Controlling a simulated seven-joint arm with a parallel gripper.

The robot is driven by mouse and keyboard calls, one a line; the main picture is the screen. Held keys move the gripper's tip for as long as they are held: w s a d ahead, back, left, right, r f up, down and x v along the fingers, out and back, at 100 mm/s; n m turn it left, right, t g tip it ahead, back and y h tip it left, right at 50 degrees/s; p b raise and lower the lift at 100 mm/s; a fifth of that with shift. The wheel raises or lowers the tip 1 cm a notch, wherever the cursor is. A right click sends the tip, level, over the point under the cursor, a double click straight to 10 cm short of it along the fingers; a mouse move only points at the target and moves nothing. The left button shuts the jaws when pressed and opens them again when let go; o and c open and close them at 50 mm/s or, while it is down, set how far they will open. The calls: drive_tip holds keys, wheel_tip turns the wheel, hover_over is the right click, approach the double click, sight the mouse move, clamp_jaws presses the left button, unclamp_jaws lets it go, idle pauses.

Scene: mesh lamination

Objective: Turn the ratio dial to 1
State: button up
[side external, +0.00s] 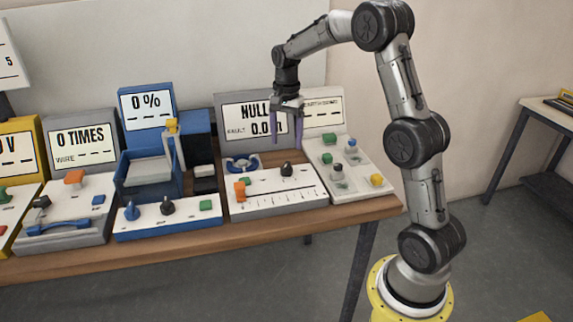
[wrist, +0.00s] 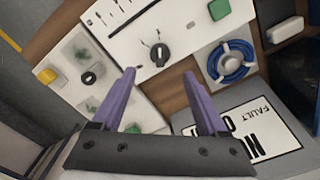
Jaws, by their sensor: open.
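A black dial (side external: 287,169) stands on the white sloped panel (side external: 262,205) below the NULL display (side external: 250,118). I take it as the ratio dial; its label is too small to read. In the wrist view the dial (wrist: 160,52) has a light pointer line and small marks around it. I cannot tell which mark it points at. My gripper (side external: 287,142) is open and empty, its purple fingers pointing down above the dial, apart from it. In the wrist view the gripper (wrist: 160,73) has its fingertips on either side of the dial's line.
A blue cable coil (side external: 242,164), a green button (side external: 247,181) and an orange slider (side external: 239,190) share this unit. The right panel (side external: 355,178) carries a yellow button (side external: 376,180) and small knobs. A blue unit (side external: 147,175) stands to the left. Space above the dial is clear.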

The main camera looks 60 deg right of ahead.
sight(287, 164)
wheel_tip(287, 164, down, 9)
drive_tip(key=shift+f, duration=0.1)
idle(0.4)
clamp_jaws()
